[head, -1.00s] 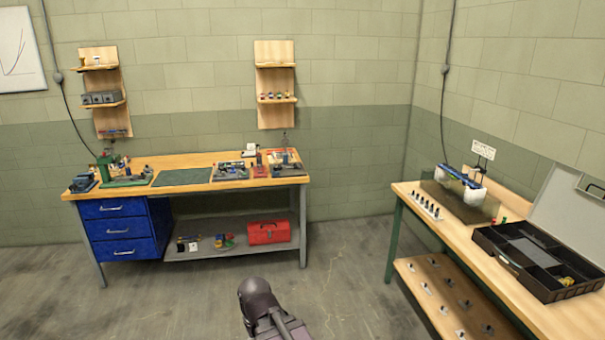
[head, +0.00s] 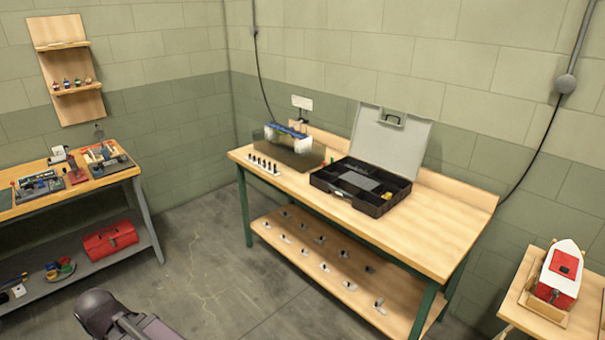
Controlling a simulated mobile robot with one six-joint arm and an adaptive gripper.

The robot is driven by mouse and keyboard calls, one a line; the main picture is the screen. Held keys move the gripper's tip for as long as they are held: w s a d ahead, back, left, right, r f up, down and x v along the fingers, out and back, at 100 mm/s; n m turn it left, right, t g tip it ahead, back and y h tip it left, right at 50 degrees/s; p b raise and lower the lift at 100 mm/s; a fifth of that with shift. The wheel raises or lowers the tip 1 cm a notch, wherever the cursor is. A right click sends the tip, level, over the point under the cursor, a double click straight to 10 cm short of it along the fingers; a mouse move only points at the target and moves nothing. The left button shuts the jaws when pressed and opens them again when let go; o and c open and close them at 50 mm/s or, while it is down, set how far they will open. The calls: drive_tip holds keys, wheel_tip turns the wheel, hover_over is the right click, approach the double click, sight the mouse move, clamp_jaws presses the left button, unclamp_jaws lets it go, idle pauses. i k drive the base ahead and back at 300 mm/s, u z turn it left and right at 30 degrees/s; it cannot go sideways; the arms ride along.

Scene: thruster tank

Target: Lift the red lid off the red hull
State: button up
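The red hull (head: 554,290) is a small boat at the far right of the head view. It has a white deck and sits on a small wooden table. The red lid (head: 566,263) is a square panel lying on the deck, and it looks seated there. Part of my own arm shows at the bottom left, far from the boat. My gripper's fingers are not in view.
A long wooden workbench (head: 448,245) with an open black case (head: 372,208) stands between the left bench and the boat's table (head: 520,315). A red toolbox (head: 110,240) sits on the left bench's lower shelf. The floor (head: 220,270) in front is clear.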

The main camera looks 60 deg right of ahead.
sight(563, 263)
drive_tip(key=z, duration=0.25)
drive_tip(key=k, duration=0.15)
drive_tip(key=z, duration=2.7)
drive_tip(key=i, duration=0.95)
drive_tip(key=z, duration=0.2)
